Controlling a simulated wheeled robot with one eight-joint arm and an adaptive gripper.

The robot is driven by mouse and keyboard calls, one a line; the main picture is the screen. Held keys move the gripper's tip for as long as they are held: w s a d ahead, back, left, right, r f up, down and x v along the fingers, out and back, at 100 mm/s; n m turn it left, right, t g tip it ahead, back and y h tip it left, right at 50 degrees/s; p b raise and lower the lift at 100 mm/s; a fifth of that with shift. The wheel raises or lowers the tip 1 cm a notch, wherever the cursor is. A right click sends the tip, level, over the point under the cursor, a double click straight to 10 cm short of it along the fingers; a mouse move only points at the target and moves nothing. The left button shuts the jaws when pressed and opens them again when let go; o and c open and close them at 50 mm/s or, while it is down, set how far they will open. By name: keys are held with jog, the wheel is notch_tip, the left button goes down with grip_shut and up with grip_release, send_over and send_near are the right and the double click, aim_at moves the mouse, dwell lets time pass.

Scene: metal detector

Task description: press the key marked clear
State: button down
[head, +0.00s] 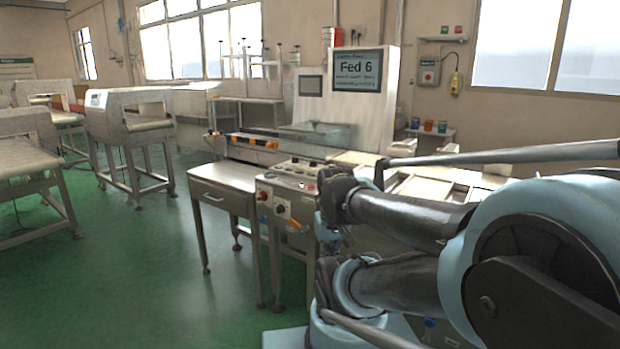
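A control panel (289,179) with several small buttons, round knobs and a red button tops a grey metal cabinet just left of my arm. The lettering on its keys is too small to read, so I cannot tell which key is marked clear. My arm fills the right side of the head view and hides the panel's right edge. The end of my arm, with what appears to be my gripper (335,238), is beside the cabinet's right side. It is small, dark and partly covered by arm links, so its fingers cannot be made out.
A metal table with a drawer (222,188) stands against the cabinet's left. Behind is a machine with a screen reading "Fed 6" (358,72) and a smaller dark display (311,86). Conveyor machines (130,108) stand at left. Green floor (150,260) is clear at front left.

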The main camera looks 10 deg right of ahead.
jog(key=shift+s, duration=0.1)
dwell(0.8)
notch_tip(320, 180, up, 20)
jog(key=m+t+y, duration=0.3)
jog(key=m+t, duration=0.2)
jog(key=t, duration=0.1)
send_over(313, 174)
jog(key=shift+f, duration=0.1)
jog(key=shift+f, duration=4.35)
